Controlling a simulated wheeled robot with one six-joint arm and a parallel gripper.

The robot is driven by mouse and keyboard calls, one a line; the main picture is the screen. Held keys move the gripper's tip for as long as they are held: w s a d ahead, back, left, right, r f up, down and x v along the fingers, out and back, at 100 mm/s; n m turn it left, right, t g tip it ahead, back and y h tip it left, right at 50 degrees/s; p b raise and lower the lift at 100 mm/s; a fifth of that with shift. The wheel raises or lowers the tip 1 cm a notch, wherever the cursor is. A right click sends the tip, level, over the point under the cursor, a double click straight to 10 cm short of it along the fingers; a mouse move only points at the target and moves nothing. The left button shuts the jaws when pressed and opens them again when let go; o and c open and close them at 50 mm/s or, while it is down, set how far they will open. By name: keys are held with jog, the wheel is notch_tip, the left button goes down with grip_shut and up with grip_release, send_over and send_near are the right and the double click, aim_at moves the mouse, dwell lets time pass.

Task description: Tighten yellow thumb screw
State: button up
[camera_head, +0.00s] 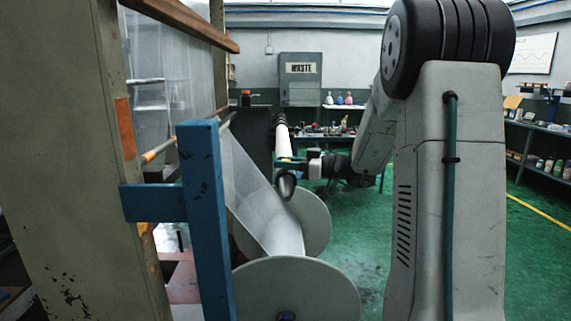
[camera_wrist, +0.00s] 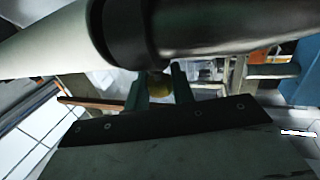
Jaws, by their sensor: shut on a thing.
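The yellow thumb screw (camera_wrist: 159,86) shows in the wrist view as a small yellow-brown round head between the two fingers of my gripper (camera_wrist: 158,80). The fingers are shut on it from both sides. A dark cylindrical part with a pale roller section (camera_wrist: 45,40) fills the top of the wrist view, just beyond the fingertips. In the head view my gripper (camera_head: 288,163) reaches left to the machine, at the end of a pale roller (camera_head: 282,137). The screw is too small to make out there, and its threads are hidden.
A blue post (camera_head: 206,220) and a film sheet (camera_head: 262,195) stand left of my gripper. Two large grey reel discs (camera_head: 296,290) sit below it. A grey WASTE cabinet (camera_head: 301,90) and a cluttered bench stand behind. Green floor (camera_head: 365,235) is open between machine and arm.

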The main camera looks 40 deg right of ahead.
jog(key=m+t+h, duration=0.1)
jog(key=m+h, duration=0.1)
jog(key=h, duration=0.1)
jog(key=m+t+h, duration=0.2)
jog(key=m+h, duration=0.1)
jog(key=h, duration=0.1)
jog(key=shift+a+m+h, duration=0.1)
jog(key=shift+m+h, duration=1.25)
jog(key=shift+h, duration=0.65)
jog(key=shift+m+h, duration=1.05)
jog(key=shift+h, duration=0.65)
jog(key=shift+h, duration=0.3)
jog(key=shift+d, duration=0.2)
jog(key=o, duration=0.9)
jog(key=shift+o, duration=0.2)
